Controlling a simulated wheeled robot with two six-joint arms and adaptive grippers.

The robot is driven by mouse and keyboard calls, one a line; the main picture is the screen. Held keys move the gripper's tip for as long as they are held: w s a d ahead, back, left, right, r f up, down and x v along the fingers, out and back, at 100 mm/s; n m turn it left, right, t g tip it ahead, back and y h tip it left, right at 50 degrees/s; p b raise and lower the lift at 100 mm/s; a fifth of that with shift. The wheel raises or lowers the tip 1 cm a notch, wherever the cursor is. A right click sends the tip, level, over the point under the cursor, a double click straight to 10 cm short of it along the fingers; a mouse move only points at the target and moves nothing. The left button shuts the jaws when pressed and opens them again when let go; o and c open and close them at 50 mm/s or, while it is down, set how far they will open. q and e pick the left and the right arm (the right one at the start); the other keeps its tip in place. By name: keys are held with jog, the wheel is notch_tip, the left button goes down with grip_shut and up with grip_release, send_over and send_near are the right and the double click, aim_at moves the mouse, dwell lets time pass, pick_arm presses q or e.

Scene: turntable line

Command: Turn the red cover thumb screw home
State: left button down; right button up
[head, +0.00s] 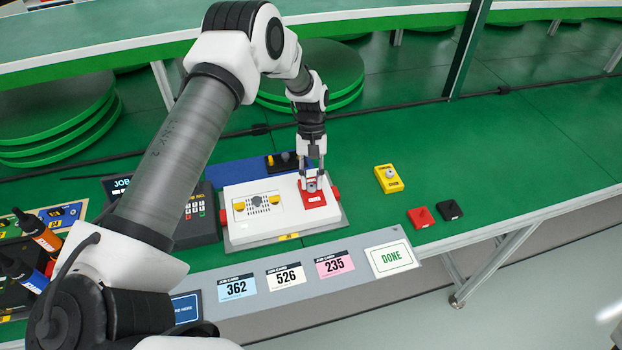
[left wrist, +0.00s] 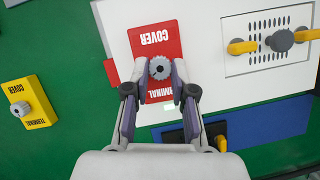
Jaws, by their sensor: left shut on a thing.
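The red cover (head: 314,196) lies on the right part of the white unit (head: 284,215). In the left wrist view the red cover (left wrist: 155,45) carries a grey knurled thumb screw (left wrist: 160,67) near its middle. My left gripper (head: 311,182) points down over the red cover. In the left wrist view its two fingertips (left wrist: 160,72) sit on either side of the thumb screw, shut on it. How far the screw is in cannot be told. My right gripper is in neither view.
A yellow cover (head: 388,178) with its own screw lies to the right on the green table. A red piece (head: 418,217) and a black piece (head: 449,210) lie near the front edge.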

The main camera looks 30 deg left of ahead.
pick_arm(q)
jog(key=shift+m, duration=0.3)
jog(key=c, duration=0.9)
grip_release()
jog(key=shift+c, duration=0.2)
jog(key=v, duration=1.2)
jog(key=shift+d, duration=0.15)
